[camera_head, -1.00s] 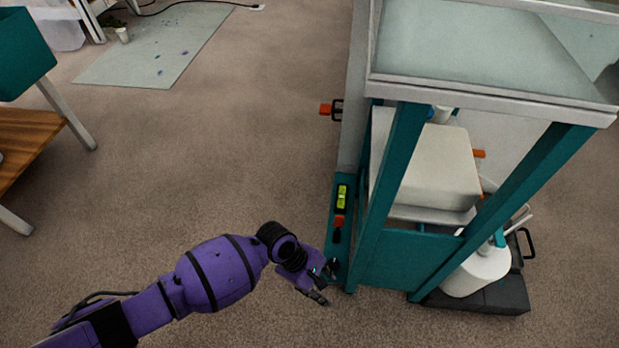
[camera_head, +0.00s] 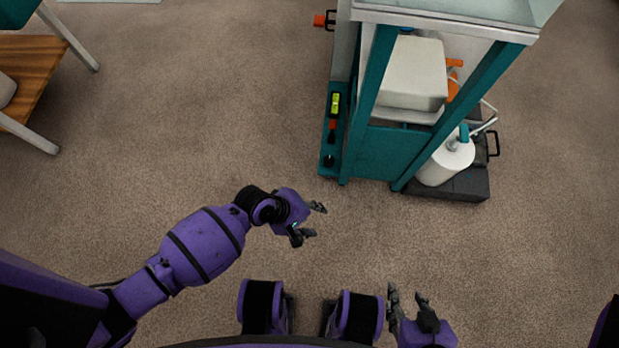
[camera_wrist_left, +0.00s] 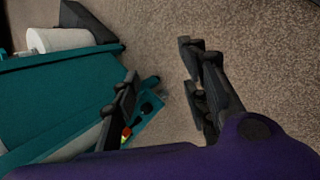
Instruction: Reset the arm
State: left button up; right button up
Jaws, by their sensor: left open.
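My left gripper (camera_head: 313,220) is open and empty, over the carpet just below and left of the teal cart in the head view. Its fingers are also apart in the left wrist view (camera_wrist_left: 162,68), with carpet between them and the cart's teal side beyond. My right gripper (camera_head: 408,297) is at the bottom of the head view, low and right of centre. Its fingers look apart with nothing between them.
The teal cart (camera_head: 385,153) carries a white block (camera_head: 413,75), with a side tray (camera_head: 327,165) holding small tools. A wooden-shelved table (camera_head: 32,75) is at upper left. Carpet between is clear.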

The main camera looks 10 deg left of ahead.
pick_arm(q)
jog(key=shift+s+a+r, duration=0.1)
jog(key=shift+s+r, duration=0.25)
jog(key=shift+s, duration=0.25)
